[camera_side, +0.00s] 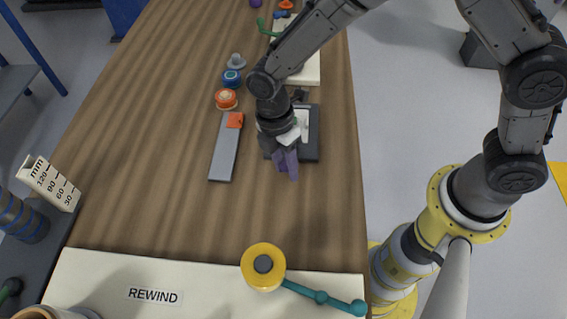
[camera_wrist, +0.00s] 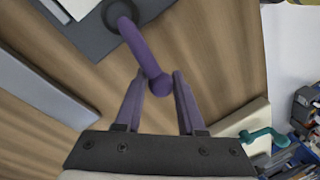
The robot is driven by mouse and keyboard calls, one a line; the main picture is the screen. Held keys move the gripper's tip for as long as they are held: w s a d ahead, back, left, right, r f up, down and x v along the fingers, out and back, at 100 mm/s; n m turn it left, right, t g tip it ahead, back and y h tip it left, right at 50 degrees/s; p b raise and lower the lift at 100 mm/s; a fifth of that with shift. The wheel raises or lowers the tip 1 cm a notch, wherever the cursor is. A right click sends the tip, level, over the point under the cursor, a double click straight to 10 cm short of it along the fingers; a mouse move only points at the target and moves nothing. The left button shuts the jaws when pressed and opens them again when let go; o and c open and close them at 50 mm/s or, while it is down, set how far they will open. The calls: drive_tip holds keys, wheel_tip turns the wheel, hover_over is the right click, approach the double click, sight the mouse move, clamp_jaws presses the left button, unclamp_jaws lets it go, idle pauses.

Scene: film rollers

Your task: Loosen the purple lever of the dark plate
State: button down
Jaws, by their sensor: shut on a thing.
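The dark plate (camera_side: 311,146) lies on the wooden table in the side view, partly hidden under my arm. In the wrist view a corner of the dark plate (camera_wrist: 92,35) shows at the top left. The purple lever (camera_wrist: 140,45) rises from a round dark hub on it and ends in a ball. My gripper (camera_wrist: 161,80) has purple-grey fingers, one on each side of the ball end, and is shut on the lever. In the side view my gripper (camera_side: 287,165) is at the plate's near left edge; the lever cannot be told apart from the fingers there.
A grey bar with an orange end (camera_side: 225,150) lies left of the plate. An orange roller (camera_side: 226,98) and a blue roller (camera_side: 231,78) stand behind it. The REWIND panel (camera_side: 205,297) has a yellow knob (camera_side: 263,266) and teal lever (camera_side: 320,297). The table between is clear.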

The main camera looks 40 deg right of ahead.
drive_tip(key=shift+d, duration=0.1)
drive_tip(key=c, duration=0.5)
unclamp_jaws()
drive_tip(key=shift+r, duration=0.1)
drive_tip(key=w+r, duration=0.1)
drive_tip(key=r, duration=0.8)
drive_tip(key=w+r, duration=0.1)
drive_tip(key=r, duration=0.3)
drive_tip(key=shift+w+r, duration=0.25)
drive_tip(key=shift+w, duration=0.05)
